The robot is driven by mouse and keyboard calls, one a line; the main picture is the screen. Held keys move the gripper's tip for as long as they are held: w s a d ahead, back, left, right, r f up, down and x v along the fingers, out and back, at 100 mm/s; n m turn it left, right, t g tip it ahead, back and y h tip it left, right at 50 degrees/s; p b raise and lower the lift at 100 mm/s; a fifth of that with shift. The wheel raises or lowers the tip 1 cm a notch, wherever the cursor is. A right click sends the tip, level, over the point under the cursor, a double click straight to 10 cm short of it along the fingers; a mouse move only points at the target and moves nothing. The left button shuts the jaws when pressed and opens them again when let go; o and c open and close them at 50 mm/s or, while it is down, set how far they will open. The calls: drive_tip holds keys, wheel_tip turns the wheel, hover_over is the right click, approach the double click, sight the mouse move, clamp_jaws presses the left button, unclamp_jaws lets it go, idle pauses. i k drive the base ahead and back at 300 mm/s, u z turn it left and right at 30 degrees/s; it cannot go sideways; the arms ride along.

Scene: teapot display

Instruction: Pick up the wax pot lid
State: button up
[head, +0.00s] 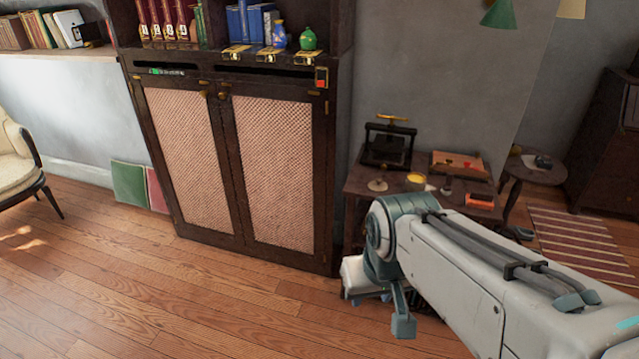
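A small pale round piece with a short knob, which looks like the wax pot lid (377,185), lies on the left part of a low dark wooden table (356,187). A yellow pot (416,179), probably the wax pot, stands just right of it; the two are apart. My arm reaches in from the lower right and its bent joint is in front of the table, below the lid.
A dark press (386,145) stands at the back of the table, with a wooden tray (457,163) to its right. A tall cabinet (277,170) stands left of the table. A small round table (537,172) is at right. The wooden floor (200,290) in front is clear.

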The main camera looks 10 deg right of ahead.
sight(377, 186)
drive_tip(key=u, duration=0.75)
drive_tip(key=i, duration=1.85)
drive_tip(key=z, duration=1.35)
drive_tip(key=i, duration=0.9)
drive_tip(key=z, duration=0.95)
